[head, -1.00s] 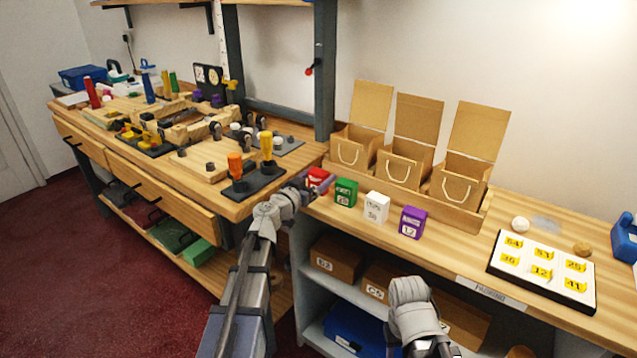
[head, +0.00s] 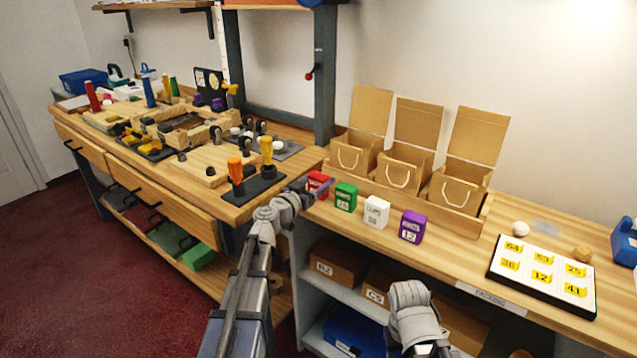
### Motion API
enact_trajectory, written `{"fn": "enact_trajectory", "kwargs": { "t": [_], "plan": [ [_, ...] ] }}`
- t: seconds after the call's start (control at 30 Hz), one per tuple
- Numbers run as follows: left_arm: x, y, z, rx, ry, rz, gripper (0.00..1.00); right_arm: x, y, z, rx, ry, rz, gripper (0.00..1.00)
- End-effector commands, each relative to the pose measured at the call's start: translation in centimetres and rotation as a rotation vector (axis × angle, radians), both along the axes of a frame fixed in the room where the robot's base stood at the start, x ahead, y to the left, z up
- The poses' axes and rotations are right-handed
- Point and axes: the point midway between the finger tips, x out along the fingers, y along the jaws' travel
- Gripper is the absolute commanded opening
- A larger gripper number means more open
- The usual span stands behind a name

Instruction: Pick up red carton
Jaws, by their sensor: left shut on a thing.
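The red carton (head: 317,182) stands at the left end of a row of small cartons on the packing counter. My left gripper (head: 314,188) reaches in from the left and is shut on the red carton, covering part of its front. I cannot tell whether the carton is clear of the counter. My right arm shows at the bottom of the head view, below the counter edge, but its gripper fingers are not visible.
Green (head: 346,197), white (head: 376,211) and purple (head: 412,226) cartons stand right of the red one. Behind them are three open cardboard boxes (head: 459,193) in a wooden tray. A number board (head: 545,298) lies at right. The workbench (head: 228,206) with orange and yellow screwdrivers is at left.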

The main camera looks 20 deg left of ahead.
Motion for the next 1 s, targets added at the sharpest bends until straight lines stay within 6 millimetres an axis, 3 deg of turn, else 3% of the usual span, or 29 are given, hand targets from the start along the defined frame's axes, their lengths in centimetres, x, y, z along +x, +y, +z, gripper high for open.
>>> {"fn": "enact_trajectory", "kwargs": {
  "t": [0.63, 0.8, 1.0],
  "plan": [
    [0.0, 0.0, 8.8, -0.001, 0.0, 0.0, 0.1, 0.0, 0.0, 8.8, 0.0, 0.0, 0.0, 0.5],
    [0.0, 0.0, 9.8, 0.0, 0.0, 0.0, 0.1, 0.0, 0.0, 9.8, 0.0, 0.0, 0.0, 0.5],
    [0.0, 0.0, 9.7, -0.001, 0.0, 0.0, 0.1, 0.0, 0.0, 9.7, 0.0, 0.0, 0.0, 0.5]
  ]
}}
